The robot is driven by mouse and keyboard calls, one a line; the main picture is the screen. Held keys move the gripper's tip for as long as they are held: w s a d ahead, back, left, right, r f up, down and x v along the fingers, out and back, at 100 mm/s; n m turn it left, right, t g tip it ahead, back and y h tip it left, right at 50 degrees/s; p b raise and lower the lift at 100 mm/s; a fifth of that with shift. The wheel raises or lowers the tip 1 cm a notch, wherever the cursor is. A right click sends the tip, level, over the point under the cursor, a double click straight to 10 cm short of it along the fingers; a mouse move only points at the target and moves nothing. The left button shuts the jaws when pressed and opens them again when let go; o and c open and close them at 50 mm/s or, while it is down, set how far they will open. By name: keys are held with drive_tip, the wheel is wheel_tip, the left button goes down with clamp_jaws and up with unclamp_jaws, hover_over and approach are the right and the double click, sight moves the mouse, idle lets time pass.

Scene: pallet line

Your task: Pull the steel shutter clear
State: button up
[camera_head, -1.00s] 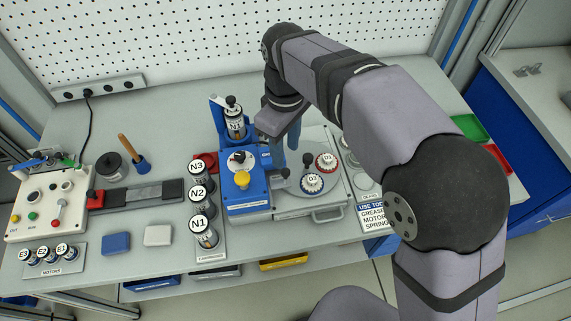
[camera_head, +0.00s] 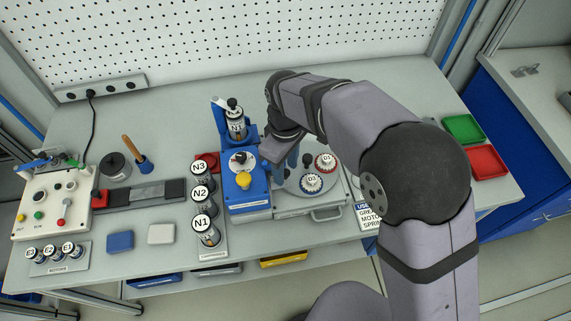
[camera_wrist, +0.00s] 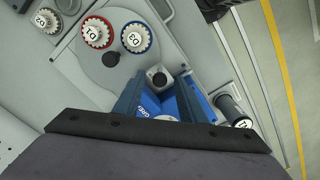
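My gripper (camera_head: 292,158) hangs low over the station beside the blue housing with the yellow cap (camera_head: 243,180). Its two blue fingers (camera_wrist: 162,92) stand apart in the wrist view, with a gap between their tips. A small grey square block with a dark round top (camera_wrist: 157,78) shows at this gap, apart from both tips as far as I can see. A blue surface with a partly hidden label lies below, between the fingers. I cannot clearly make out the steel shutter; my wrist hides part of the station in the head view.
Cartridges N1, N2 and N3 (camera_head: 200,194) stand left of the housing. A green tray (camera_head: 463,128) and a red tray (camera_head: 488,162) lie at right.

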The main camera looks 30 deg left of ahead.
drive_tip(key=shift+c, duration=0.6)
clamp_jaws()
drive_tip(key=s+d+b, duration=0.1)
drive_tip(key=s+d, duration=0.2)
drive_tip(key=s, duration=0.1)
drive_tip(key=shift+d, duration=0.4)
drive_tip(key=shift+o, duration=0.6)
unclamp_jaws()
drive_tip(key=shift+w+r, duration=0.1)
wheel_tip(320, 180, up, 7)
drive_tip(key=b, duration=0.2)
